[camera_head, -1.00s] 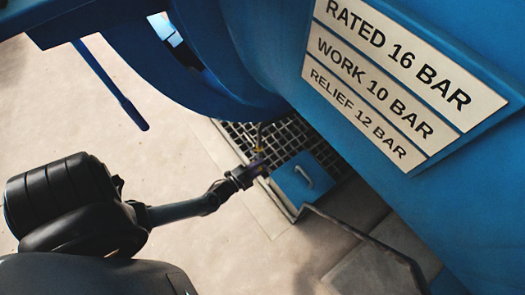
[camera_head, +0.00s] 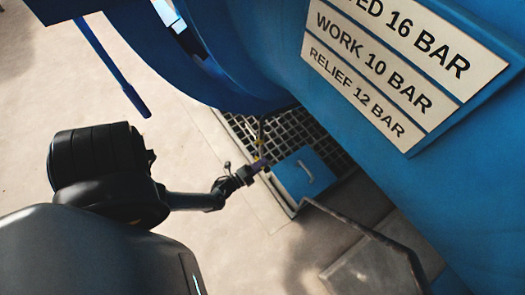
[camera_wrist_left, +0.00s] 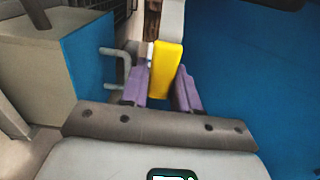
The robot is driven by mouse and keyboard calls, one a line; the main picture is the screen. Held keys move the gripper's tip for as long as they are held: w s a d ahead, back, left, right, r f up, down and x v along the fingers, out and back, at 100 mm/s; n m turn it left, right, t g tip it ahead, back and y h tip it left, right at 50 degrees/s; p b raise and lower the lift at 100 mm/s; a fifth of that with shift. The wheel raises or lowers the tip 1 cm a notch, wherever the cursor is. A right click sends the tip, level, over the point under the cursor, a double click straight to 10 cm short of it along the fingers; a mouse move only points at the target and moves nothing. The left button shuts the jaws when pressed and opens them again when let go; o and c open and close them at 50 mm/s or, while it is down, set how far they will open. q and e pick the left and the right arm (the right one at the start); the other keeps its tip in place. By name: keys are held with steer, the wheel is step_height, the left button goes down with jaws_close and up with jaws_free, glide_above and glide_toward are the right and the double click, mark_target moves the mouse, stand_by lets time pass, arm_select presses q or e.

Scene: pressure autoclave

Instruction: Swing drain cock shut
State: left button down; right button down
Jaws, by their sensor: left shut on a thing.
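The drain cock has a yellow lever (camera_wrist_left: 167,68), which stands between the two purple fingertips of my left gripper (camera_wrist_left: 160,85) in the left wrist view. The left gripper is shut on this yellow lever. In the head view the left gripper (camera_head: 258,168) reaches in from the left to the small yellow part below the blue vessel (camera_head: 400,180). A grey piece joins the top of the yellow lever in the wrist view. The cock's body is too small to make out in the head view. My right gripper is in neither view.
A floor grate (camera_head: 300,135) lies under the vessel. A blue box with a handle (camera_head: 300,175) stands right beside the left gripper. A dark bent rail (camera_head: 365,232) runs to its right. A blue bar (camera_head: 112,65) hangs at upper left. Pale floor is open at left.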

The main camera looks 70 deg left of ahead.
arm_select(q)
steer(key=shift+s+f, duration=0.1)
steer(key=shift+f, duration=0.1)
steer(key=c, duration=0.9)
jaws_free()
steer(key=shift+r, duration=0.1)
steer(key=s, duration=0.3)
steer(key=s+d+p, duration=0.1)
steer(key=s, duration=0.3)
steer(key=s+d+p, duration=0.1)
steer(key=s, duration=0.2)
steer(key=shift+s, duration=0.3)
